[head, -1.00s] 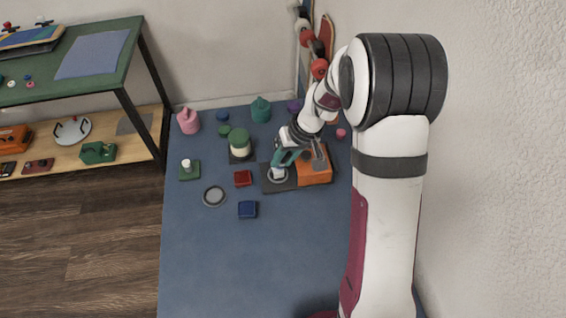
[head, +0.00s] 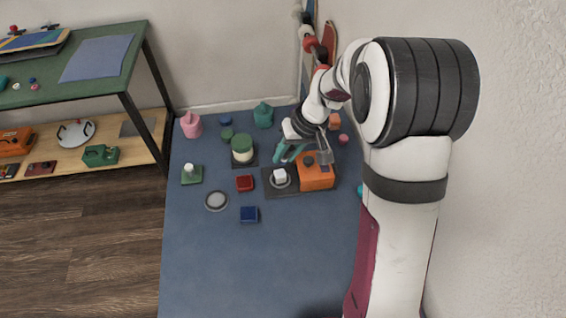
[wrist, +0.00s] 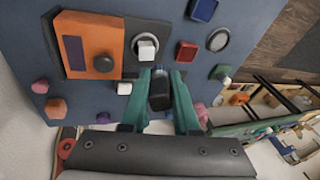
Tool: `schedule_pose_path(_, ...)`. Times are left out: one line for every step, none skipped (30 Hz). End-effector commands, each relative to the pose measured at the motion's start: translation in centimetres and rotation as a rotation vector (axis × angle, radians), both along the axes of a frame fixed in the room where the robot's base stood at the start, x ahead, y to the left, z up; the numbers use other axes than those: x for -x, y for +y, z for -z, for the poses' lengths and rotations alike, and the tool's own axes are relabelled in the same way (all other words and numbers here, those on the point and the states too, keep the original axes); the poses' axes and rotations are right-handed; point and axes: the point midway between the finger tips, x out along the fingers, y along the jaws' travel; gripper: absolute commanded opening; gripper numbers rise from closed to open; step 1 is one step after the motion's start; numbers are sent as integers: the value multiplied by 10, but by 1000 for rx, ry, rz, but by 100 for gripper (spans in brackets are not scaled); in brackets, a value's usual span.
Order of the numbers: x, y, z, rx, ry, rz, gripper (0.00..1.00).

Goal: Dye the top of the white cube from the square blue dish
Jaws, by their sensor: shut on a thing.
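The white cube (head: 280,175) sits on a round grey seat on a dark base; it also shows in the wrist view (wrist: 147,48). Its visible faces look white. The square blue dish (head: 249,214) lies on the mat toward the front; part of it shows at the wrist view's top edge (wrist: 204,9). My gripper (wrist: 160,82), with teal fingers, is behind and apart from the cube in the head view (head: 291,152). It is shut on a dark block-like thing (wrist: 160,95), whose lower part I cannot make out.
An orange box (head: 316,171) with a dark knob adjoins the cube's seat. The mat's front is clear.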

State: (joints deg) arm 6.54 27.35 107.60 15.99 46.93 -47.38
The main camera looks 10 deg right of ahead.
Motion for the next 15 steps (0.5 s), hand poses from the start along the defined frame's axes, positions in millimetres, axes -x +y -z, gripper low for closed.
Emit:
schedule_pose_path(0, 0, 0, 0, 0, 0, 0)
schedule_pose_path(0, 0, 0, 0, 0, 0, 0)
schedule_pose_path(0, 0, 0, 0, 0, 0, 0)
schedule_pose_path(0, 0, 0, 0, 0, 0, 0)
schedule_pose_path(0, 0, 0, 0, 0, 0, 0)
schedule_pose_path(0, 0, 0, 0, 0, 0, 0)
schedule_pose_path(-2, 0, 0, 0, 0, 0, 0)
schedule_pose_path(-2, 0, 0, 0, 0, 0, 0)
schedule_pose_path(-2, 0, 0, 0, 0, 0, 0)
schedule_pose_path(-2, 0, 0, 0, 0, 0, 0)
schedule_pose_path(-2, 0, 1, 0, 0, 0, 0)
schedule_pose_path(-2, 0, 2, 0, 0, 0, 0)
schedule_pose_path(-2, 0, 3, 0, 0, 0, 0)
schedule_pose_path(-2, 0, 4, 0, 0, 0, 0)
schedule_pose_path(-2, 0, 6, -1, 1, 0, 0)
